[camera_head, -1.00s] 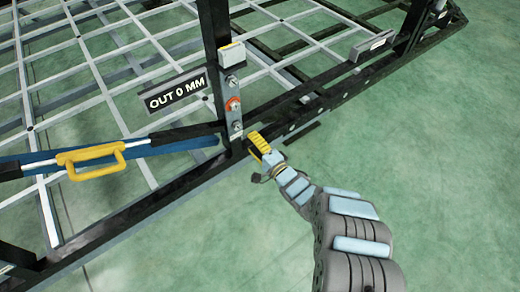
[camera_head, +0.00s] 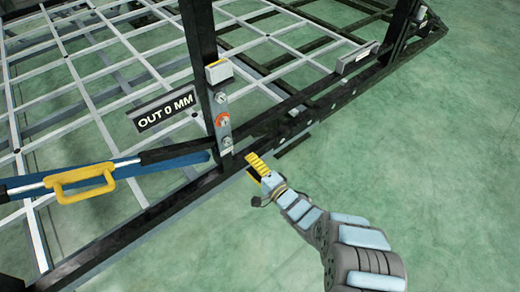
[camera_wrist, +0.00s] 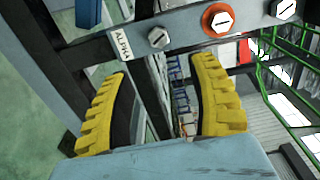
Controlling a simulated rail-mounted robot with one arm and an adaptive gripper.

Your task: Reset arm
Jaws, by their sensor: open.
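My gripper (camera_head: 257,167) has yellow ridged fingers and sits just in front of the chassis rail, below and right of the upright grey plate (camera_head: 222,118). In the wrist view the two fingers (camera_wrist: 160,105) are spread apart with nothing between them. The plate carries several bolts in a column; one has an orange-red ring (camera_wrist: 218,20) around it. A label reading "ALPHA" (camera_wrist: 122,46) shows at the plate's end in the wrist view. The plate lies beyond the fingertips, apart from them as far as I can see.
A yellow handle (camera_head: 82,182) is on a bar at the left. The black chassis frame (camera_head: 150,217) with its white grid is behind. Green floor (camera_head: 440,190) at the right is clear.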

